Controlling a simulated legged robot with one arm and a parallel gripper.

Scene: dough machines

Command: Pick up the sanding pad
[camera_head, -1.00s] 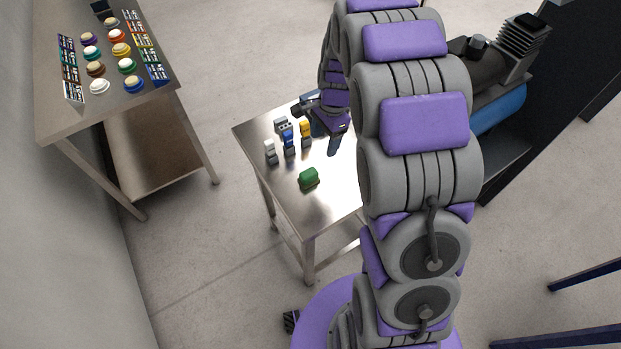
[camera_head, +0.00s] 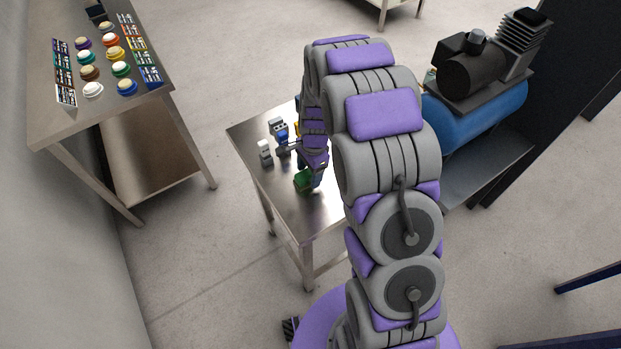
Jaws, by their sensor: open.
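A small green block (camera_head: 302,182), which looks like the sanding pad, lies on the small metal table (camera_head: 285,205). My gripper (camera_head: 301,164) is open over the table, right by the green block. One dark finger is at the block's right side in the picture and overlaps its edge. The other finger reaches up and left toward the small bottles. I cannot tell whether a finger touches the block. My purple and grey arm hides the right part of the table.
A workbench (camera_head: 70,118) with several coloured round pads and cards stands at the left. A blue-tank compressor (camera_head: 490,115) stands at the right. The table's front left is clear.

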